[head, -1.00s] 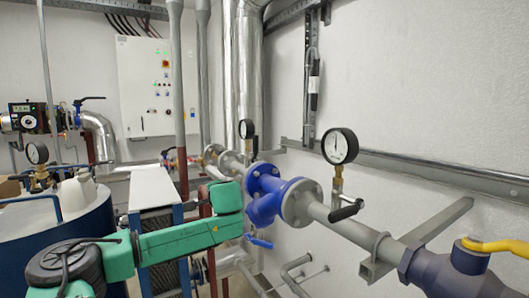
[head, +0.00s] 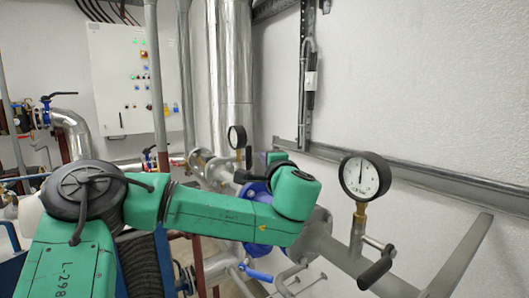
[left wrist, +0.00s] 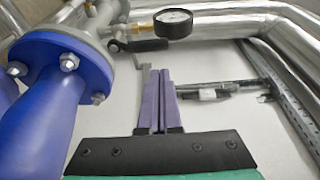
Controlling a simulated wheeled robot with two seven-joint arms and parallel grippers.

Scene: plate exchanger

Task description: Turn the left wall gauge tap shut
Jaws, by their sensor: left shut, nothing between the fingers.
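The left wall gauge (head: 237,137) has a white dial and dark rim and stands on the pipe beyond my left arm. Its tap has a black lever (head: 248,157), seen small beside the gauge stem. In the left wrist view the gauge (left wrist: 174,23) is at the top, with the black tap lever (left wrist: 138,46) lying roughly level to its left. My left gripper (left wrist: 160,72) has its purple fingers shut and empty, pointing toward the lever from below in that view. Contact is not clear. In the head view my arm mostly hides the gripper. My right gripper is not in view.
A second, nearer gauge (head: 365,176) with a black-handled tap (head: 376,268) stands to the right of my arm. The blue flanged fitting (left wrist: 52,85) is close left of the fingers in the wrist view. A wall rail (head: 440,183) runs behind.

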